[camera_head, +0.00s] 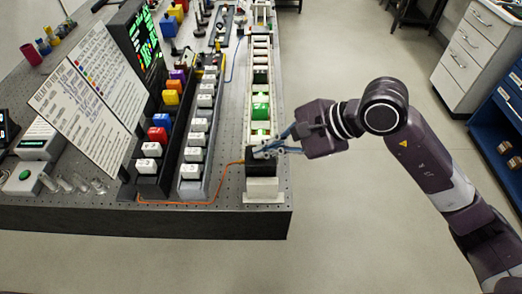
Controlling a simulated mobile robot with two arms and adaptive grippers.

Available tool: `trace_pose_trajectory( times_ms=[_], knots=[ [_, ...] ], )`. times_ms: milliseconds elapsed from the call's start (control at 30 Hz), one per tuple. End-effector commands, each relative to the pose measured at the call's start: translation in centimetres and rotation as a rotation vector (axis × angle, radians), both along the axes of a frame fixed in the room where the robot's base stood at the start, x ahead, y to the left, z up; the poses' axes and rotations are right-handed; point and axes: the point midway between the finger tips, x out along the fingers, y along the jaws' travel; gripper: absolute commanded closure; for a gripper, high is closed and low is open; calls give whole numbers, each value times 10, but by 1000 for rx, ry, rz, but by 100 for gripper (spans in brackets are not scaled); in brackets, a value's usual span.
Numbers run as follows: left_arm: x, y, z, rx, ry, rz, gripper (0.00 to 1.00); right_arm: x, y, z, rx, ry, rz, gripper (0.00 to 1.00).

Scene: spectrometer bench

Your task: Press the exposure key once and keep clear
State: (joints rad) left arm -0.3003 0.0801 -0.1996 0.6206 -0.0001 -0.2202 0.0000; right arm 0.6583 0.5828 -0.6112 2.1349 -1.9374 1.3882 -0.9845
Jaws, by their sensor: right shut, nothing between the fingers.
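A green round button (25,175) sits on a pale box at the near left of the bench; I cannot tell for certain whether it is the exposure key. My right gripper (264,151) is shut and empty. Its fingertips are over the near end of a long pale rail (249,110), by a dark block; I cannot tell whether they touch it. The button is far to the left of this gripper. My left gripper is not in view.
Two rows of lettered blocks, white (191,171) and coloured (157,134), stand in dark racks. A tilted chart (88,98) and a dark screen (143,42) with green marks rise at left. An orange cable (180,202) runs along the bench front.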

Motion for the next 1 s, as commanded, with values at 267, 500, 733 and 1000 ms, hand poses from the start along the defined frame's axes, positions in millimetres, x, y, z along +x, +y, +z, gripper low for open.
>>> trace_pose_trajectory(
  times_ms=[267, 500, 733, 1000],
  knots=[
    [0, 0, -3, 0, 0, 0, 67, 0, -1, 8, -2, 0, -1, 100],
    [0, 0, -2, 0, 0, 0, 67, 0, -1, 9, -1, 0, -1, 100],
    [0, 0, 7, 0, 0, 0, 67, 1, -1, 31, -1, -2, 0, 100],
    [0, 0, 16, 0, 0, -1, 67, 1, -1, 57, -1, -2, -1, 100]
  ],
)
